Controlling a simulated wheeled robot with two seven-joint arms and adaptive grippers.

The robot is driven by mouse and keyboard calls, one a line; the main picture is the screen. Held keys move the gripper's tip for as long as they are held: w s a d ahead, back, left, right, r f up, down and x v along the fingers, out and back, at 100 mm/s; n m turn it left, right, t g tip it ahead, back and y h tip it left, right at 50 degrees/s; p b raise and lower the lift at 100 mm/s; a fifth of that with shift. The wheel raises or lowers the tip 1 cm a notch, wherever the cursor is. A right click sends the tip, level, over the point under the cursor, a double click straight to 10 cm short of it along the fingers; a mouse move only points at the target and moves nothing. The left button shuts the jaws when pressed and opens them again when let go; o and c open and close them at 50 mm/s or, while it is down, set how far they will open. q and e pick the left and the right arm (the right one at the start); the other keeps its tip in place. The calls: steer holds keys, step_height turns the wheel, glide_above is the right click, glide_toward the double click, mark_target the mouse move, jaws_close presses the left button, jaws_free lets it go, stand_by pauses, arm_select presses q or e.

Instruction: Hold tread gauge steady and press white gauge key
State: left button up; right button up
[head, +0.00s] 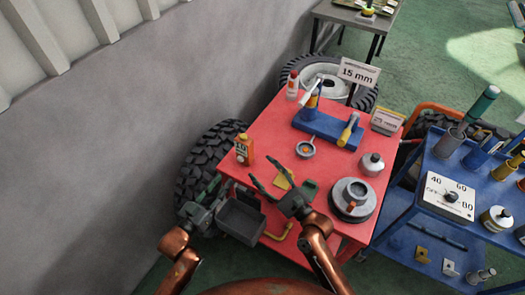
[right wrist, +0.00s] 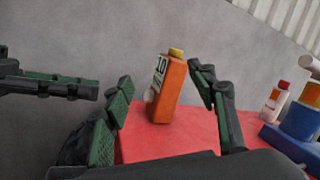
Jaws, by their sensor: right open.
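A small grey box with a yellowish face (head: 386,121) stands at the red table's right back edge. A small round dial-like tool (head: 306,149) lies near the table's middle. My right gripper (head: 277,181) is open and empty above the table's front left.
A blue trolley (head: 440,165) stands right, tyres behind.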

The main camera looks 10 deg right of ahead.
mark_target(244, 143)
steer(key=w+m+g, duration=0.1)
steer(key=w, duration=0.1)
steer(key=w+m+g+y, duration=0.1)
steer(key=w, duration=0.2)
steer(key=w+m+g, duration=0.1)
steer(key=w, duration=0.1)
steer(key=shift+w+d+r+g+y, duration=0.2)
steer(key=shift+w+r+g+y, duration=0.1)
steer(key=shift+w+r+y, duration=0.1)
steer(key=shift+w+f+g+y, duration=0.2)
steer(key=shift+f+g+y, duration=0.1)
steer(key=shift+g, duration=0.5)
steer(key=shift+w+a, duration=0.25)
steer(key=shift+a, duration=0.1)
steer(key=shift+x, duration=3.6)
steer(key=shift+c, duration=0.3)
jaws_close()
arm_select(q)
steer(key=shift+c, duration=0.4)
arm_select(e)
steer(key=shift+s, duration=0.1)
